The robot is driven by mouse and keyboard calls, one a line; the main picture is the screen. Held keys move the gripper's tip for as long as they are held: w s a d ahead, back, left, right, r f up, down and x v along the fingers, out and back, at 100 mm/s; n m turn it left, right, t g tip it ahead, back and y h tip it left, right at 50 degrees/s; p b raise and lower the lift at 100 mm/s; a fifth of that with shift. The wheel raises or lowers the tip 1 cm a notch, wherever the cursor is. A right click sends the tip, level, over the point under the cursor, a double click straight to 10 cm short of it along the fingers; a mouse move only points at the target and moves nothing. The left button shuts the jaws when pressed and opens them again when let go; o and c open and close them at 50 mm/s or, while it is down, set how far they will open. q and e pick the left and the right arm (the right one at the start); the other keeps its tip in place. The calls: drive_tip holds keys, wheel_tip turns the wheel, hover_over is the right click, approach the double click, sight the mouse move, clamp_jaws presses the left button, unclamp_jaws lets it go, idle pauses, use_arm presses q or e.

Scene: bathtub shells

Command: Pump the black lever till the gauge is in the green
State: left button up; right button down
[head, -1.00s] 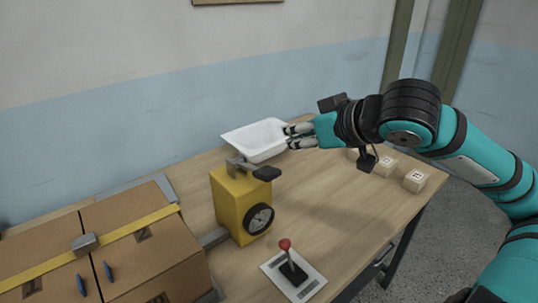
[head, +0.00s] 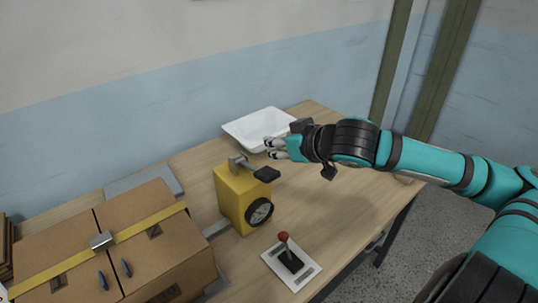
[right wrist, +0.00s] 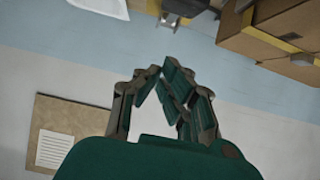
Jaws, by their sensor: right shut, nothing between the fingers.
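A yellow pump box (head: 232,196) stands on the table, with a grey bracket on top. Its black lever (head: 267,174) sticks out at the upper right of the box. A round black gauge (head: 259,212) is on its front; the needle's reading is too small to tell. My right gripper (head: 270,148) is shut and empty, above and slightly behind the lever in the head view, apart from it. Its fingertips meet in the right wrist view (right wrist: 168,78), with part of the pump (right wrist: 187,8) at the top edge. My left gripper is not in view.
A white tub shell (head: 245,129) lies behind my right gripper. A red-knobbed joystick on a plate (head: 291,262) is at the front. A strapped cardboard box (head: 130,245) stands left of the pump. Table to the pump's right (head: 310,210) is clear.

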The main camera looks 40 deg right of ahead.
sight(269, 171)
drive_tip(key=shift+p+x, duration=0.7)
drive_tip(key=shift+x, duration=0.5)
drive_tip(key=shift+w+a+f+p, duration=0.15)
drive_tip(key=shift+w+f, duration=0.1)
drive_tip(key=shift+f, duration=0.25)
drive_tip(key=shift+w+d+f+p, duration=0.1)
drive_tip(key=shift+w+f+p, duration=0.1)
drive_tip(key=shift+f, duration=0.3)
drive_tip(key=shift+s+f, duration=0.2)
drive_tip(key=shift+f, duration=0.25)
drive_tip(key=shift+s+f, duration=0.2)
drive_tip(key=shift+f, duration=0.25)
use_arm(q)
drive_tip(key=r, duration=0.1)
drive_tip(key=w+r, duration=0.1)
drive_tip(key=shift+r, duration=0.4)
use_arm(e)
drive_tip(key=shift+f, duration=0.35)
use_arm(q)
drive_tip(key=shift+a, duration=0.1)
